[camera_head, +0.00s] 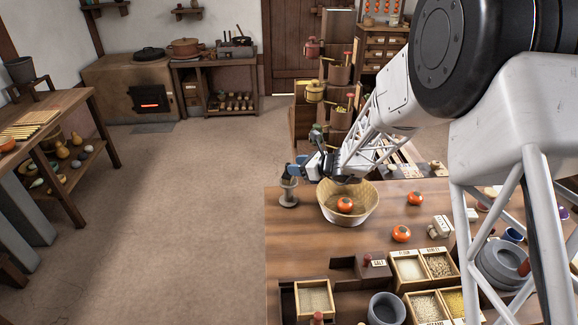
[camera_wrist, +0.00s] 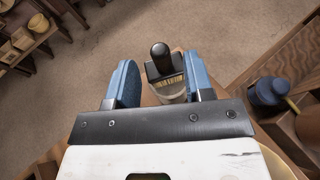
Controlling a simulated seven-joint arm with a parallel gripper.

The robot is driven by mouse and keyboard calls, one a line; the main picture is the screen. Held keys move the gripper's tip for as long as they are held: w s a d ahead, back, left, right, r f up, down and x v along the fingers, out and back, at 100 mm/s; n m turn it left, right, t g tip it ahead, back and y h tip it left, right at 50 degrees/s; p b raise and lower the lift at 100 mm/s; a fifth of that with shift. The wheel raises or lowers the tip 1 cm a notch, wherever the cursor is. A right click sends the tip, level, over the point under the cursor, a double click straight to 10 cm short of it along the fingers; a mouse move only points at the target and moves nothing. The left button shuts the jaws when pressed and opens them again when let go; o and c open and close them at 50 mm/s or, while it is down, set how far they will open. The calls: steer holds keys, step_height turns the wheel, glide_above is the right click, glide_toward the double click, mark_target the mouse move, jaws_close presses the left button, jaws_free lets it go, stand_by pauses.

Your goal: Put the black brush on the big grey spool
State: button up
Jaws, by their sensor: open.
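The black brush (camera_wrist: 161,58) lies between my fingers in the wrist view, nearer the right finger, with its dark knob handle up and pale bristles below. The grey spool (camera_head: 289,200) stands upright at the table's far left corner in the head view. The brush appears to rest on the spool's top; the exact contact is hidden. My gripper (camera_wrist: 159,82) is open around the brush, with a visible gap at the left finger. In the head view my gripper (camera_head: 296,169) is just above the spool, and its fingers mostly hide the brush.
A woven basket (camera_head: 348,213) holding an orange-red fruit stands right beside the spool. Other fruits (camera_head: 401,234), grain boxes (camera_head: 410,268) and a grey bowl (camera_head: 386,309) are on the table (camera_head: 290,240). Floor lies beyond the table's left edge.

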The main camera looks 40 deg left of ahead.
steer(key=v, duration=0.6)
steer(key=shift+d+r, duration=0.1)
steer(key=shift+d, duration=0.1)
stand_by(0.8)
steer(key=s+d+r+n+h, duration=0.25)
steer(key=d+r, duration=0.25)
steer(key=d, duration=0.6)
steer(key=s+d+r+n+t+h, duration=0.1)
steer(key=s+d+r+n, duration=0.15)
steer(key=d+r, duration=0.6)
steer(key=s+d+r+n+h, duration=0.2)
steer(key=d+n, duration=0.2)
steer(key=d, duration=0.9)
steer(key=s+d+r+n+t+h, duration=0.1)
steer(key=s+d+n+h, duration=0.1)
steer(key=s+d, duration=0.5)
steer(key=s+d+r+n+t+h, duration=0.1)
steer(key=s+d, duration=0.6)
steer(key=d, duration=0.7)
steer(key=s+d+r+n+t+h, duration=0.1)
steer(key=s+d+h, duration=0.4)
steer(key=d, duration=0.6)
steer(key=s+n+t, duration=0.1)
steer(key=s+n, duration=0.1)
steer(key=shift+s+n, duration=0.3)
